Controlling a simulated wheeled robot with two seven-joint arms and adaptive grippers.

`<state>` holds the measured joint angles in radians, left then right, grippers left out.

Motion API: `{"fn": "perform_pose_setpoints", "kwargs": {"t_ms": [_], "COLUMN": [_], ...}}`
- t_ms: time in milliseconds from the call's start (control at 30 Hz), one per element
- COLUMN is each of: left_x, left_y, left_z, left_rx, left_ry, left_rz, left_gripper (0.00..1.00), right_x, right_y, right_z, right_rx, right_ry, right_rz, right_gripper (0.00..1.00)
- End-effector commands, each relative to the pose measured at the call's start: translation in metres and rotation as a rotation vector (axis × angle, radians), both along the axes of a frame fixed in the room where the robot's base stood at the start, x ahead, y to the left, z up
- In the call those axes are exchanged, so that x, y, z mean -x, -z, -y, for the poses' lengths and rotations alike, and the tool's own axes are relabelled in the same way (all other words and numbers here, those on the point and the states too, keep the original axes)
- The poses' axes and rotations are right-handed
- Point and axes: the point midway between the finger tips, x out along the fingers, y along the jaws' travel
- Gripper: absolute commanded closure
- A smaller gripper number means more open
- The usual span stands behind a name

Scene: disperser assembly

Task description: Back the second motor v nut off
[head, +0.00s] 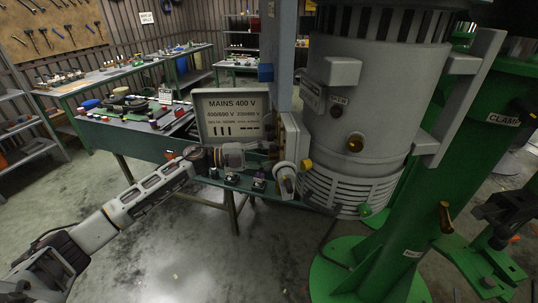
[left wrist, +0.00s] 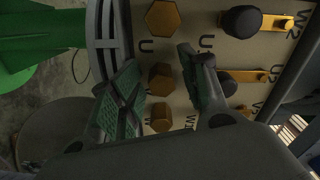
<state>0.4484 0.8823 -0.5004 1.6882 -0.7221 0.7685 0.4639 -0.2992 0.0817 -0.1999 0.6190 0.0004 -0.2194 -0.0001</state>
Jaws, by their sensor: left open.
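In the left wrist view, a pale terminal board (left wrist: 225,50) carries a column of brass hex nuts. The middle nut (left wrist: 161,79), by a V mark, sits between the green-padded fingers of my left gripper (left wrist: 158,60). The fingers are open, one on each side, with a visible gap to the nut. An upper nut (left wrist: 162,18) by a U mark and a lower nut (left wrist: 161,117) near W1 are in the same column. In the head view my left gripper (head: 266,151) is at the open terminal box on the grey motor (head: 375,110); the nuts are hidden there.
Black-capped posts with brass link bars (left wrist: 262,76) stand right of the nuts. The mains sign (head: 232,115) stands behind my left wrist. The green column (head: 425,220) is right of the motor. A bench (head: 130,135) with small parts is at the left.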

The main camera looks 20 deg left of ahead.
Motion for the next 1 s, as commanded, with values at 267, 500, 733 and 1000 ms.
{"fn": "perform_pose_setpoints", "kwargs": {"t_ms": [267,500,733,1000], "left_x": [0.008,0.018,0.025,0.03], "left_y": [0.001,0.001,0.0,-0.001], "left_z": [-0.02,-0.042,-0.06,-0.069], "left_rx": [-0.001,0.0,0.001,0.001], "left_ry": [-0.002,-0.002,-0.002,0.001], "left_rz": [-0.002,-0.002,-0.001,0.0], "left_gripper": [0.55,0.55,0.55,0.55], "right_x": [0.0,0.0,0.0,0.0], "right_y": [0.0,0.0,0.0,0.0], "right_z": [-0.001,-0.002,-0.002,-0.002], "right_rx": [-0.001,-0.002,-0.002,-0.002], "right_ry": [0.0,0.0,0.0,0.0], "right_rz": [0.0,0.0,0.0,0.0], "right_gripper": [1.0,1.0,1.0,1.0]}}
